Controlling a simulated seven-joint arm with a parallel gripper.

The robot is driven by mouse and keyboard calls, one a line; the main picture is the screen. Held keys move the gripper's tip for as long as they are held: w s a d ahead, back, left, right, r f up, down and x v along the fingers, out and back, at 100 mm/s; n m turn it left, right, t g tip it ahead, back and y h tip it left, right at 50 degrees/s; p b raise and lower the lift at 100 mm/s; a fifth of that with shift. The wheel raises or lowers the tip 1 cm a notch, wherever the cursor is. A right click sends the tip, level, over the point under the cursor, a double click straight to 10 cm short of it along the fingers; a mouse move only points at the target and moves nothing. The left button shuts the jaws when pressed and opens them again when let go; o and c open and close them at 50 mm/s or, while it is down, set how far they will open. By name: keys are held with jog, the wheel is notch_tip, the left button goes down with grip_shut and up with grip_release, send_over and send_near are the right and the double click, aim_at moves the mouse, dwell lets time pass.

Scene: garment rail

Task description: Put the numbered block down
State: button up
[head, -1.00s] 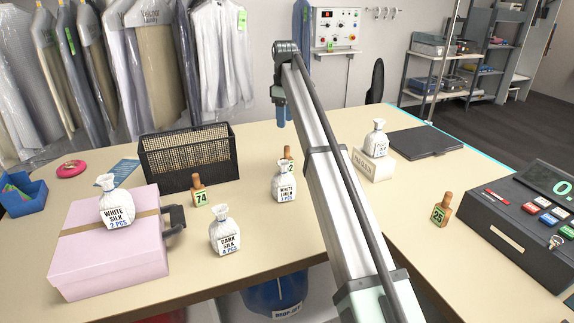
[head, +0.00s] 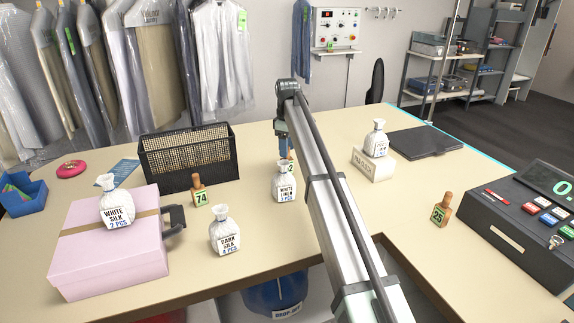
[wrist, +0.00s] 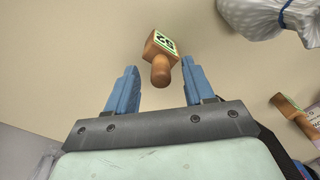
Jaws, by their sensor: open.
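A numbered block with a brown wooden handle and a green label ending in 2 (head: 291,168) stands on the counter, partly hidden behind the White Linen bag (head: 285,186). My gripper (head: 284,148) is above and at this block, its blue fingers pointing down. In the wrist view the block (wrist: 161,60) is between and slightly beyond the open fingers of my gripper (wrist: 158,82). Neither finger visibly touches it. Block 74 (head: 199,192) stands left of the bag, and block 25 (head: 441,209) stands at the right near the till.
A black wire basket (head: 188,160) stands left of my gripper. The Dark Silk bag (head: 225,235) is near the front edge. A pink box (head: 110,250) carries the White Silk bag (head: 116,208). Another bag (head: 375,141) stands on a white box (head: 373,165). Bare counter lies behind my gripper.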

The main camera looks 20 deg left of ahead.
jog(key=shift+f, duration=0.8)
jog(key=shift+c, duration=0.5)
grip_shut()
